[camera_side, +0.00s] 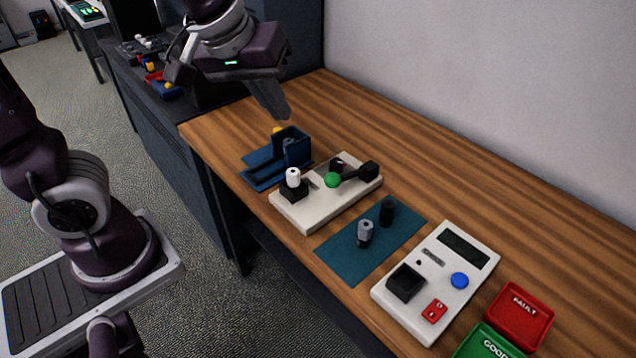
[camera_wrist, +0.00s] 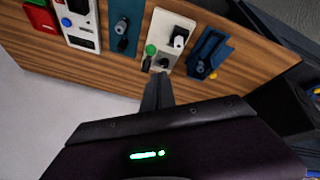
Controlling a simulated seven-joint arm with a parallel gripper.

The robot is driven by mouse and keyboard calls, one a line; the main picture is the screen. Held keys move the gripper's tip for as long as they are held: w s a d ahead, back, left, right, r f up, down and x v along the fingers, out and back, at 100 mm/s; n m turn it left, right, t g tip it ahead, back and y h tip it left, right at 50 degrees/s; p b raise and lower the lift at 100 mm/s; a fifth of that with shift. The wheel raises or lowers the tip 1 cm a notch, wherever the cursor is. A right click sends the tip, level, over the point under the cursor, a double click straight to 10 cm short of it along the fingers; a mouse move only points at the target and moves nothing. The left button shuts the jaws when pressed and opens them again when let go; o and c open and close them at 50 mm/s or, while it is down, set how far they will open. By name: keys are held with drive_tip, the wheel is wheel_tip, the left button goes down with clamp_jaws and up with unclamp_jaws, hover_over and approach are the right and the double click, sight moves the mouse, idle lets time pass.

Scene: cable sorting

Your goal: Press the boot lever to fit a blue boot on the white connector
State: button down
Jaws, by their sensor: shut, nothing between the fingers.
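The white connector (camera_side: 293,178) stands upright in a black holder on a cream base plate (camera_side: 310,212). No blue boot shows on it. In the wrist view, the green knob (camera_wrist: 151,50) and the white connector (camera_wrist: 179,41) show beyond my fingertips. My gripper (camera_side: 284,115) is shut and empty, pointing down above the table, apart from the lever and the connector. Its shut fingers also show in the wrist view (camera_wrist: 158,80).
A dark blue fixture (camera_side: 264,177) with a yellow part (camera_side: 277,131) stands left of the plate. To the right are a teal mat (camera_side: 340,262) with grey and black parts, a white tester (camera_side: 404,323), a red FAULT tray (camera_side: 519,317) and a green GOOD tray (camera_side: 484,345).

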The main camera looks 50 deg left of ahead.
drive_tip(key=s+r+m, duration=0.1)
drive_tip(key=s+m, duration=0.5)
drive_tip(key=s, duration=0.8)
drive_tip(key=n+g, duration=0.5)
drive_tip(key=n, duration=1.3)
hover_over(332, 175)
wheel_tip(332, 175, down, 2)
drive_tip(key=shift+f, duration=0.25)
wheel_tip(332, 175, down, 14)
drive_tip(key=shift+f, duration=0.1)
